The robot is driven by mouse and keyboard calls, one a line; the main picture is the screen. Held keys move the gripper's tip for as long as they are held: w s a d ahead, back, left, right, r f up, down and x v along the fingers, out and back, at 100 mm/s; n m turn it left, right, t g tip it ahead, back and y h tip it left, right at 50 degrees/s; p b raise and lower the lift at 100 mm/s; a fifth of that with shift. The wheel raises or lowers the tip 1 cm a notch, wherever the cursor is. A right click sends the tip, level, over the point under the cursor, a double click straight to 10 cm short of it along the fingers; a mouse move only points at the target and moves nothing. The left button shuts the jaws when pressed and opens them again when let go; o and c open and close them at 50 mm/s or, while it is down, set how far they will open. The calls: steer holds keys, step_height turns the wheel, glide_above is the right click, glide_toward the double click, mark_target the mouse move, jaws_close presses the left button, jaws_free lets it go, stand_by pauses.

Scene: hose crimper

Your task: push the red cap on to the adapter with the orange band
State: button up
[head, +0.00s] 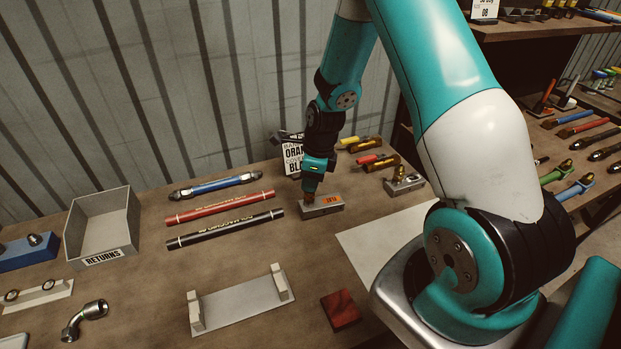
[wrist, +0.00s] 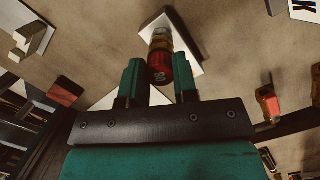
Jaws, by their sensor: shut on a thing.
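The adapter with the orange band (wrist: 159,38) stands at the block, in line with the cap. Cap and adapter look to be touching or nearly so; how far the cap sits on it cannot be told. In the head view the gripper hides the cap.
A sign (head: 293,159) stands just behind the gripper. Several brass fittings lie behind right, near another grey block (head: 404,183). Left lie red (head: 220,207) and black (head: 225,229) hoses, a blue hose and the returns bin (head: 103,222). A cradle (head: 240,302) and dark red block (head: 340,309) are in front.

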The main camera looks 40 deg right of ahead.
steer(key=shift+f, duration=0.2)
steer(key=o, duration=1)
steer(key=shift+c, duration=0.2)
steer(key=shift+r, duration=0.1)
step_height(320, 180, up, 17)
steer(key=s+d+b, duration=0.2)
steer(key=shift+d+b, duration=0.2)
steer(key=shift+b, duration=0.2)
